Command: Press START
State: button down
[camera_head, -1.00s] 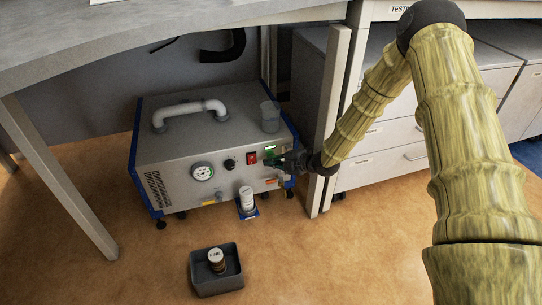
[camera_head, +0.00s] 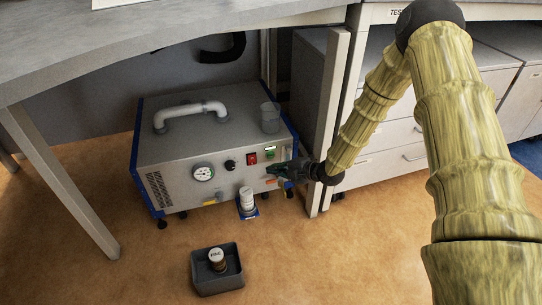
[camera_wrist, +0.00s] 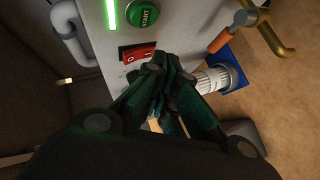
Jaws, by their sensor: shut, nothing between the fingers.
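The green round START button (camera_wrist: 145,14) sits on the front panel of a grey machine (camera_head: 185,152), beside a lit green strip (camera_wrist: 110,14). In the head view the button (camera_head: 270,155) shows small, just above my gripper (camera_head: 275,176). In the wrist view my gripper (camera_wrist: 165,84) is shut and empty. Its fingertips are below the button in that picture, apart from it, near the red rocker switch (camera_wrist: 137,54). Whether the fingertips touch the panel cannot be told.
A white cylinder (camera_head: 246,195) stands on a blue pad before the machine. An orange-handled brass valve (camera_wrist: 235,28) juts from the panel. A grey bin (camera_head: 218,282) holds a capped item. A desk leg (camera_head: 328,120) stands close to my arm.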

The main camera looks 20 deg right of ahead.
jog(key=shift+s, duration=1)
jog(key=shift+p, duration=0.35)
jog(key=s+r+m+g+h+p, duration=0.3)
jog(key=s+r+m+p, duration=0.4)
jog(key=s+p, duration=0.6)
jog(key=s+r+m+g+h+p, duration=0.2)
jog(key=s+r+m+p, duration=0.6)
jog(key=s+p, duration=0.6)
jog(key=s+r+m+g+h+p, duration=0.3)
jog(key=s+r+m+p, duration=0.5)
jog(key=s+p, duration=0.6)
jog(key=shift+s+d+r+g+h, duration=0.3)
jog(key=shift+s+r+g, duration=0.4)
jog(key=shift+s, duration=1.85)
jog(key=shift+f, duration=0.1)
